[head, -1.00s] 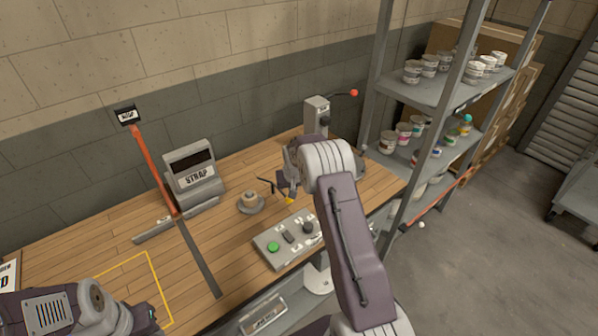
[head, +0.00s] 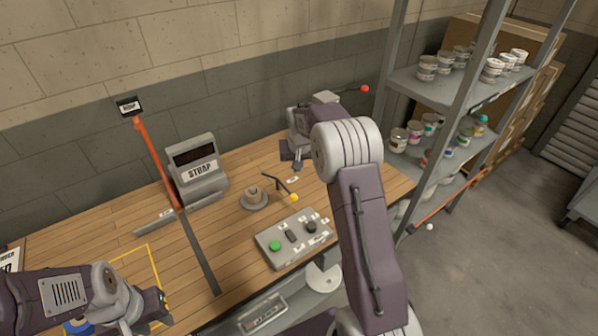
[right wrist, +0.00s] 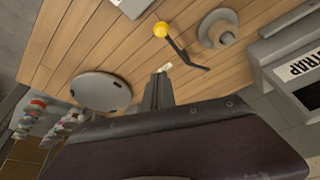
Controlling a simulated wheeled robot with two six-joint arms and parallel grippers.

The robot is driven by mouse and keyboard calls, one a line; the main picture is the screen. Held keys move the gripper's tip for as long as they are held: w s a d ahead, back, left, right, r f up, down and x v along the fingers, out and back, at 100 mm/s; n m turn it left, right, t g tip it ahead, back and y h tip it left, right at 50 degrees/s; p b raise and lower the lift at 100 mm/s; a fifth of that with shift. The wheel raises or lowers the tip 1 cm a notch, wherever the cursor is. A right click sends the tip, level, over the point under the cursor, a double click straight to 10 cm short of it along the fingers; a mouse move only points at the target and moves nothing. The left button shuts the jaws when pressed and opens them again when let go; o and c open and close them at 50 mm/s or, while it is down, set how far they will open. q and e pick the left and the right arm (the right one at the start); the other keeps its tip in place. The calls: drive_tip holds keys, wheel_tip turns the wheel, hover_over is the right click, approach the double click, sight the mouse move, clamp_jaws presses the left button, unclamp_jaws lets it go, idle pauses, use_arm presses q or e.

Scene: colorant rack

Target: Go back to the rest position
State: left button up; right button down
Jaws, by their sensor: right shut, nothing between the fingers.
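My right gripper (head: 296,166) is over the back right of the wooden bench, beyond the bend of my right arm. Its fingers (right wrist: 158,92) are shut and empty, pointing at the bench in the right wrist view. It is apart from the bent black lever with a yellow knob (head: 294,197), which also shows in the right wrist view (right wrist: 161,30). My left gripper (head: 163,299) is at the lower left, above the yellow outlined square (head: 153,262). Its finger gap is too small to make out.
A panel with a green button (head: 274,245) lies at the bench front. A grey STRAP unit (head: 197,168) and an orange-handled arm (head: 154,165) stand at the left. A round stand (head: 254,200) sits mid-bench. A shelf rack (head: 440,95) of tubs rises at the right.

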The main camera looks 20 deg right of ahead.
drive_tip(key=a+r+t, duration=0.1)
drive_tip(key=a+r, duration=0.2)
drive_tip(key=r, duration=0.2)
drive_tip(key=s+a+n, duration=0.2)
drive_tip(key=s+a, duration=0.3)
drive_tip(key=s, duration=0.4)
drive_tip(key=s+a+f+g, duration=0.1)
drive_tip(key=s+f, duration=0.3)
drive_tip(key=s, duration=0.6)
drive_tip(key=s+a+f+n+g+y, duration=0.1)
drive_tip(key=s+f, duration=0.3)
drive_tip(key=s, duration=0.5)
drive_tip(key=shift+s+a+g, duration=0.4)
drive_tip(key=shift+a+g, duration=0.2)
drive_tip(key=shift+g, duration=0.2)
